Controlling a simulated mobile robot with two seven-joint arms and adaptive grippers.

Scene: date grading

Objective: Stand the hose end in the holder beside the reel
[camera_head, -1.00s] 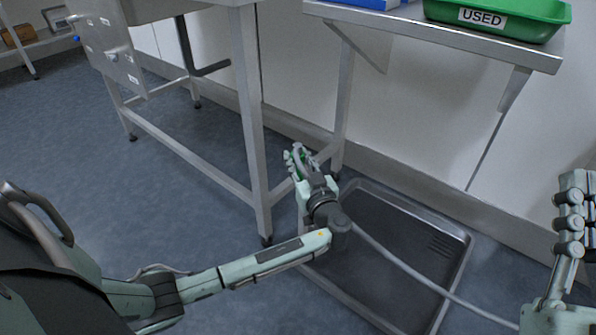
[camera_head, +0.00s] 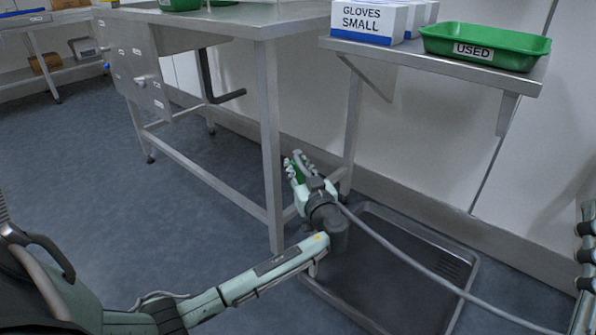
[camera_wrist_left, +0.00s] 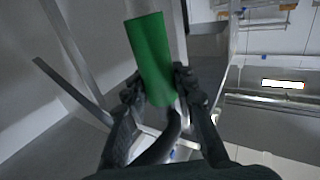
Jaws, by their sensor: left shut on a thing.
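My left gripper (camera_head: 298,166) is shut on the green hose end (camera_head: 297,174), above the floor near a table leg. In the left wrist view the hose end (camera_wrist_left: 152,58) is a green cylinder between the two dark fingers of the gripper (camera_wrist_left: 158,88), tilted slightly in the picture. The grey hose (camera_head: 420,270) runs from the gripper down to the lower right. My right arm and hand (camera_head: 587,245) show only as a sliver at the right edge, so the right jaws cannot be judged. I cannot make out the holder or the reel.
A shallow metal floor tray (camera_head: 470,285) lies below the left gripper and hose. A steel table (camera_head: 268,130) stands behind to the left. A wall shelf (camera_head: 430,64) carries glove boxes (camera_head: 365,22) and a green tray (camera_head: 485,47) marked USED. Floor at left is clear.

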